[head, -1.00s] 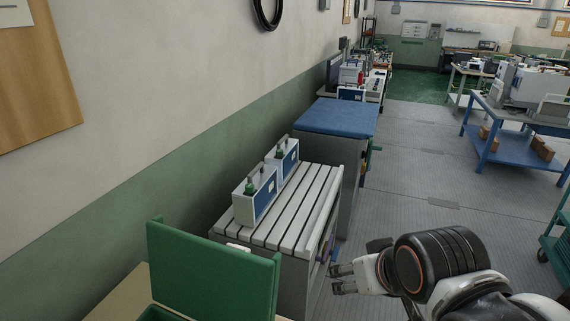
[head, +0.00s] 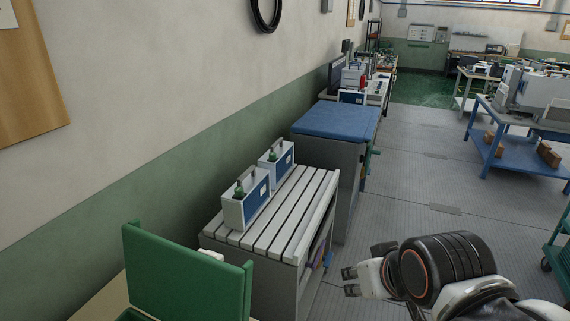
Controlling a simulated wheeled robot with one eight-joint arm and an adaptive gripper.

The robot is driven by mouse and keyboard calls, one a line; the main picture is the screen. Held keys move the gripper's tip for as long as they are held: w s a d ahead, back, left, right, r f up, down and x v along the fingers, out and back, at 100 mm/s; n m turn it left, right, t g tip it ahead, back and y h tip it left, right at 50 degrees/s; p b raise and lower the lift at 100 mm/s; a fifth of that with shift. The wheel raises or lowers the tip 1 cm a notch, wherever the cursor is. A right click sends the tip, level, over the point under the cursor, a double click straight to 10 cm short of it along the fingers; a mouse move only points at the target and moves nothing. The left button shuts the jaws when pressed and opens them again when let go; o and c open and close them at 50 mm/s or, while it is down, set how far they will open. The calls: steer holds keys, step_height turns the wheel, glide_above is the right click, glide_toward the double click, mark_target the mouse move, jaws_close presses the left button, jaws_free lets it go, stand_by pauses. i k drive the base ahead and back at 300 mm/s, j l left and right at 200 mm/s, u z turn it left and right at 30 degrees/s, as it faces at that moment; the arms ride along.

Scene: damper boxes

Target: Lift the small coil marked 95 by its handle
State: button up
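No marking 95 can be read in the head view, and I cannot tell which thing is the small coil. Two white boxes with blue faces, dark top handles and green parts on top stand upright on a slatted grey bench (head: 290,222). One is the nearer box (head: 235,213); the other is the farther box (head: 283,176), just behind it. My gripper (head: 351,282) is at the lower right, well apart from both boxes, to the right of the bench. Its two fingertips are apart with nothing between them.
A green case (head: 185,275) with a raised lid stands at the lower left, close to the bench. A blue-topped cabinet (head: 335,121) stands behind the bench. The wall (head: 130,110) runs along the left.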

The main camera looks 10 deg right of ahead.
mark_target(280, 169)
steer(key=i+l, duration=0.15)
steer(key=l, duration=0.25)
steer(key=i+l+u, duration=0.1)
steer(key=l, duration=0.25)
steer(key=i+l+u, duration=0.1)
steer(key=i+l, duration=0.15)
steer(key=l, duration=0.15)
steer(key=i+l, duration=0.1)
steer(key=l, duration=0.3)
steer(key=i+l+u, duration=0.1)
steer(key=l, duration=0.3)
steer(key=i+l, duration=0.2)
steer(key=l, duration=0.25)
steer(key=i+l+u, duration=0.15)
steer(key=i, duration=0.35)
steer(key=i+l+u, duration=0.15)
steer(key=i, duration=0.35)
steer(key=i+l+u, duration=0.15)
steer(key=i+l, duration=0.25)
steer(key=i+j, duration=0.1)
steer(key=i, duration=0.4)
